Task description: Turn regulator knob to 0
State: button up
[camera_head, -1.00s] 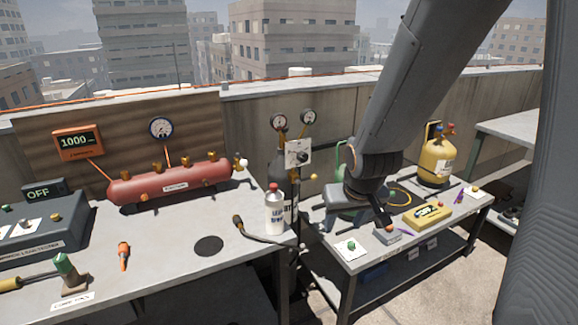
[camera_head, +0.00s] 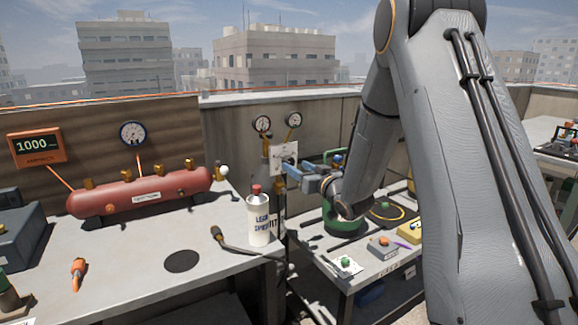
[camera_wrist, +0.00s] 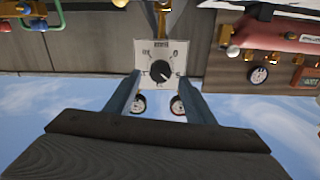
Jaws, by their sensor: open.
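The regulator knob (camera_wrist: 160,71) is a round black dial with a pale pointer mark on a white square plate (camera_wrist: 151,50). The wrist view is upside down, and the plate's markings are too small to read there. In the head view the plate (camera_head: 281,153) stands upright below two round gauges (camera_head: 262,123). My gripper (camera_head: 292,170) reaches toward the plate from the right. In the wrist view my gripper (camera_wrist: 160,90) is open, with one blue-grey finger on each side of the knob. I see no contact with the knob.
A white leak spray bottle (camera_head: 259,222) stands on the left bench near the regulator. A red tank (camera_head: 140,193) and a display reading 1000 (camera_head: 38,146) are farther left.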

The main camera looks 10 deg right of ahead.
aim_at(290, 163)
jog(key=shift+x, duration=2.8)
jog(key=c, duration=0.8)
jog(key=shift+a, duration=0.2)
jog(key=shift+c, duration=1.3)
jog(key=shift+d, duration=0.15)
